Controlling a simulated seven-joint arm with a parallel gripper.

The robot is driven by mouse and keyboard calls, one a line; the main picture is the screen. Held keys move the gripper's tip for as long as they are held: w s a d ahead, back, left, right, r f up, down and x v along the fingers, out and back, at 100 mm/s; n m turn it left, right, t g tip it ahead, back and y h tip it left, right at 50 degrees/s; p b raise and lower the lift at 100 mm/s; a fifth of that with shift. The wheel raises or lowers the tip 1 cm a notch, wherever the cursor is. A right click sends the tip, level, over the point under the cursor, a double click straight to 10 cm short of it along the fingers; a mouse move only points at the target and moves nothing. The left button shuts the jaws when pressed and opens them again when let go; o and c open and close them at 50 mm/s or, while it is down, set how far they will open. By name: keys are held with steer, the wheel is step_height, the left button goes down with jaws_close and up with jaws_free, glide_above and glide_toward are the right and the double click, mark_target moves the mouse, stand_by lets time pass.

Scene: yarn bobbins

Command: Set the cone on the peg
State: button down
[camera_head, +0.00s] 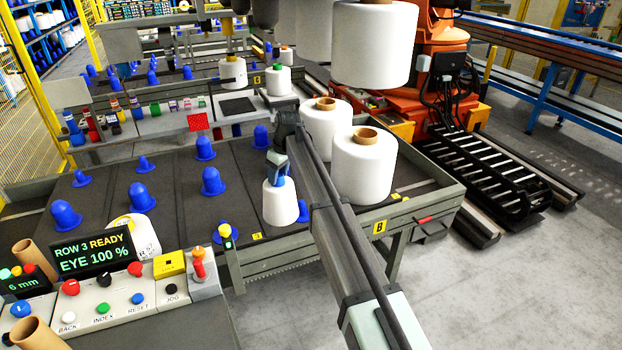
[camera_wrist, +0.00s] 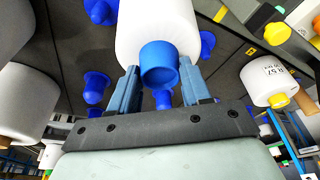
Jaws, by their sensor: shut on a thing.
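A white yarn cone (camera_head: 281,203) with a blue tip hangs under my gripper (camera_head: 277,172) at the right front of the dark peg table (camera_head: 165,215). My gripper is shut on the blue tip; in the wrist view its fingers (camera_wrist: 158,85) lie on both sides of the tip (camera_wrist: 158,62), and the white cone body (camera_wrist: 155,25) extends beyond. The cone looks upright. Blue pegs stand on the table, including one (camera_head: 213,181) left of the cone and one (camera_head: 303,210) partly hidden just right of it. I cannot tell whether a peg lies under the cone or whether its base touches anything.
Large white bobbins (camera_head: 362,168) stand close to the right of my arm, with another hanging above (camera_head: 370,45). A white cone (camera_head: 135,236) is partly behind the control panel (camera_head: 135,300) at the front left. An orange machine (camera_head: 430,60) stands behind.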

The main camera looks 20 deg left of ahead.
steer(key=s+a+n, duration=0.2)
steer(key=s+a, duration=0.2)
steer(key=a, duration=0.6)
steer(key=s+a+n+g, duration=0.1)
steer(key=s+a, duration=0.3)
steer(key=a, duration=0.6)
steer(key=shift+s+a+r+n, duration=0.25)
steer(key=shift+r+n, duration=0.2)
steer(key=shift+n, duration=0.35)
steer(key=shift+f, duration=1.6)
steer(key=shift+f, duration=0.55)
step_height(320, 180, down, 7)
steer(key=shift+f, duration=0.3)
steer(key=shift+c, duration=2.2)
jaws_free()
